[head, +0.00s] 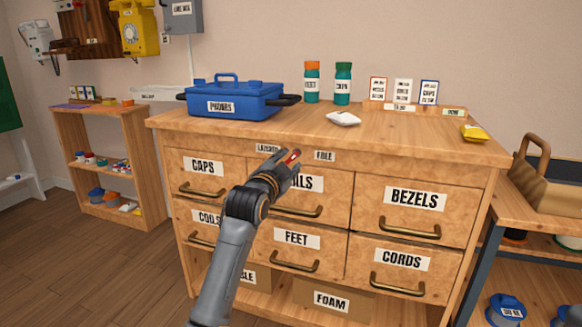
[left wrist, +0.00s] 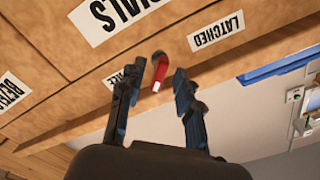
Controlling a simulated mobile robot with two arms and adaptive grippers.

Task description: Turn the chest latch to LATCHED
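The chest latch (head: 292,157) is a small red lever with a pale tip on the chest's front, between the LATCHED label (head: 267,149) and the FREE label (head: 325,156). My left gripper (head: 284,160) is at the latch and partly covers it in the head view. In the left wrist view, the latch (left wrist: 163,74) lies between the two open fingers (left wrist: 159,72), with a gap visible on both sides. Its pale tip points away from the drawers there. The LATCHED label (left wrist: 216,32) is to its right; the FREE label is partly hidden by a finger. My right gripper is not in view.
The chest top (head: 400,134) holds a blue PHONES case (head: 235,102), two bottles, a white item (head: 343,118) and small cards. Drawer handles stick out below the latch. A low shelf (head: 105,160) stands left and a bench with a wooden carrier (head: 545,175) stands right.

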